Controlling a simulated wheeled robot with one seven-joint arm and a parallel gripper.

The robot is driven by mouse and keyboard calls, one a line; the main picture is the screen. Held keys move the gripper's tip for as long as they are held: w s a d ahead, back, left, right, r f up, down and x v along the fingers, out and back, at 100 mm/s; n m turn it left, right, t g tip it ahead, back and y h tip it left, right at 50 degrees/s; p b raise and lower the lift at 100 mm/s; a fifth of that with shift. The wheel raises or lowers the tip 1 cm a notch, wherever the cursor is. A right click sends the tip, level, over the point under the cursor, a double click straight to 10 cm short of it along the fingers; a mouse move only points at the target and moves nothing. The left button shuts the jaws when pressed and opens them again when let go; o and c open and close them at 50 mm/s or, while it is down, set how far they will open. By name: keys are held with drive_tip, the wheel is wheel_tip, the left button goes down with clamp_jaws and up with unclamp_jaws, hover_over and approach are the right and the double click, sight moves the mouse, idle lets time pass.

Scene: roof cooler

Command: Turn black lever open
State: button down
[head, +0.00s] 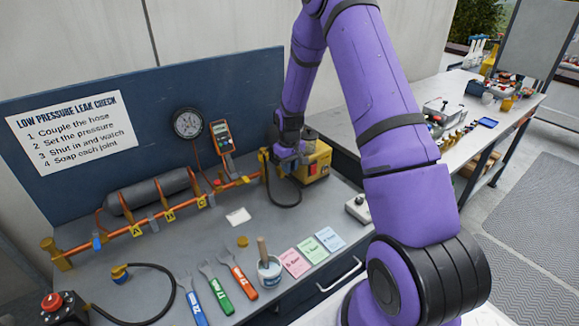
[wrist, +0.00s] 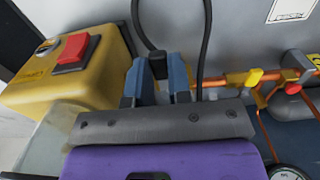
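My gripper (wrist: 157,76) points down at the bench between the yellow box and the hose end of the orange pipe. Its two blue-grey fingers are apart. A small black piece (wrist: 157,64), which looks like the black lever, shows in the gap between the fingertips in the wrist view. I cannot tell whether the fingers touch it. In the head view my gripper (head: 287,154) and wrist hide this piece. The yellow box (wrist: 75,65) with a red switch is close beside the fingers; it also shows in the head view (head: 315,164).
A black hose (wrist: 205,40) loops close by the fingers. The orange pipe (head: 168,209) with yellow tags runs along the bench, below a gauge (head: 188,123) and an orange meter (head: 222,136). Coloured tools, a brush pot (head: 270,270) and cards lie in front.

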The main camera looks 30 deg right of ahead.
drive_tip(key=shift+a, duration=0.1)
drive_tip(key=w+a+m, duration=0.4)
drive_tip(key=m, duration=1.3)
drive_tip(key=shift+w+a+m, duration=0.15)
drive_tip(key=shift+a+m, duration=0.15)
idle(0.5)
drive_tip(key=c, duration=1)
unclamp_jaws()
drive_tip(key=shift+c, duration=0.2)
wheel_tip(320, 180, up, 11)
